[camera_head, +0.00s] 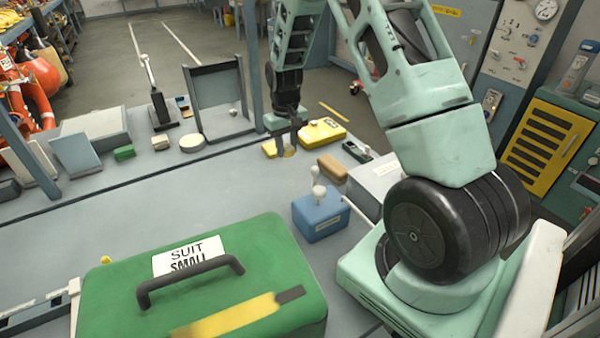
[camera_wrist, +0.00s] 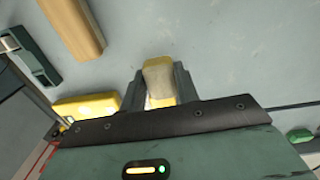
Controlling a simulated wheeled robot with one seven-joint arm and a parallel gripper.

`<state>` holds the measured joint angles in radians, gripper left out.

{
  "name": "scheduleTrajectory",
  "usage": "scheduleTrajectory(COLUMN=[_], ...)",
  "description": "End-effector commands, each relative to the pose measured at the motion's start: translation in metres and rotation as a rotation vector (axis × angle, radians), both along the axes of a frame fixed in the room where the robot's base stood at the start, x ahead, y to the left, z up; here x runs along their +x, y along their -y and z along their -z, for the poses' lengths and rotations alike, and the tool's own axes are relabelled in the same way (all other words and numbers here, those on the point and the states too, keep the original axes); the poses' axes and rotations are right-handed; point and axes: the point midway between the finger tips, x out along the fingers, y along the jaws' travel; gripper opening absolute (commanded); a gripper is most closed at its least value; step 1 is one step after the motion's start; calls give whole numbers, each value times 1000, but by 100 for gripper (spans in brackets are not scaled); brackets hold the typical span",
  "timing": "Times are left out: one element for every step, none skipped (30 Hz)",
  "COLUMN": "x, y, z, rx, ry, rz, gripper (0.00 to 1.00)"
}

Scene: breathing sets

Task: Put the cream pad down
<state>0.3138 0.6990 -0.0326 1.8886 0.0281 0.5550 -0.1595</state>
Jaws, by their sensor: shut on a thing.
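The cream pad (camera_wrist: 158,72) is between the two dark fingers of my gripper (camera_wrist: 159,88) in the wrist view. It is a small pale block with yellowish edges, and the fingers are shut on it from both sides. In the head view my gripper (camera_head: 288,140) points down over the far part of the grey bench (camera_head: 200,190), beside a yellow case. The pad (camera_head: 290,152) shows there only as a small pale patch at the fingertips. I cannot tell whether it touches the bench.
A yellow case (camera_head: 322,132) and a tan block (camera_head: 332,168) lie right of my gripper. A blue box (camera_head: 320,214) with white knobs stands nearer. A big green case (camera_head: 200,285) fills the front. A round cream disc (camera_head: 193,143) lies left. The bench middle is clear.

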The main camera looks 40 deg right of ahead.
Motion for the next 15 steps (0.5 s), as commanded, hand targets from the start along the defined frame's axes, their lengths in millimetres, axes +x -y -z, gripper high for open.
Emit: scheduleTrajectory(x=[2, 3, 3, 4, 4, 4, 3, 3, 3, 3, 2, 2, 2, 2, 2], y=[14, 21, 28, 33, 37, 41, 44, 45, 47, 47, 47, 47, 47, 47, 47], z=[-5, -9, -13, -16, -19, -22, -22, -22, -20, -16, -11, -4, 2, 7, 14], rx=[0, 1, 2, 3, 3, 4, 5, 6, 7, 7, 9, 9, 9, 9, 9], ry=[4, 5, 4, 4, 4, 3, 3, 1, 0, -1, -3, -3, -5, -4, -4], rz=[16, 24, 32, 37, 40, 45, 48, 49, 51, 51, 52, 52, 51, 51, 51], gripper=[10, 10, 10, 10, 10, 10, 10, 10, 10, 10, 10, 10, 10, 10, 10])
